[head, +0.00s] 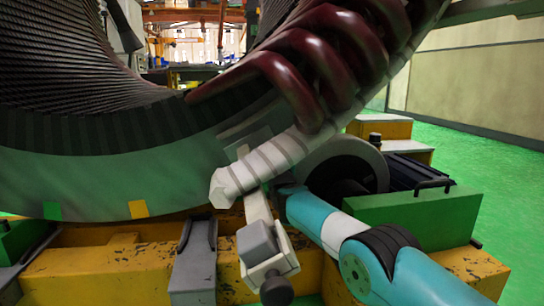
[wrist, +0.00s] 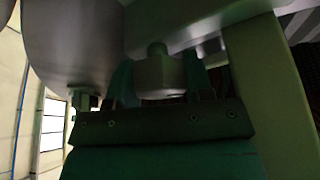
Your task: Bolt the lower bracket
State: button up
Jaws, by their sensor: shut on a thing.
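The lower bracket (head: 257,209) shows in the head view as a pale bar running down from the white wrapped ring end (head: 262,165) to a grey block. In the wrist view my gripper (wrist: 158,82) is shut on a grey metal bolt (wrist: 160,76), just under a pale flat plate (wrist: 195,27). Whether the bolt is seated in the plate cannot be told. In the head view my teal and white arm reaches up left to just behind the bracket, and the fingertips and bolt are hidden there.
Dark red coils (head: 318,62) and the large stator (head: 110,175) fill the upper left. A yellow frame (head: 110,272) runs below. A green block (head: 410,217) stands right of the bracket, close to my arm. A pale upright bar (wrist: 270,95) is close beside my gripper. Green floor at right is clear.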

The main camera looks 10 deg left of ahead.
jog(key=shift+f+m+h+b, duration=0.15)
jog(key=shift+m+h+b, duration=0.25)
jog(key=shift+m, duration=0.5)
jog(key=shift+a, duration=0.1)
jog(key=o, duration=0.9)
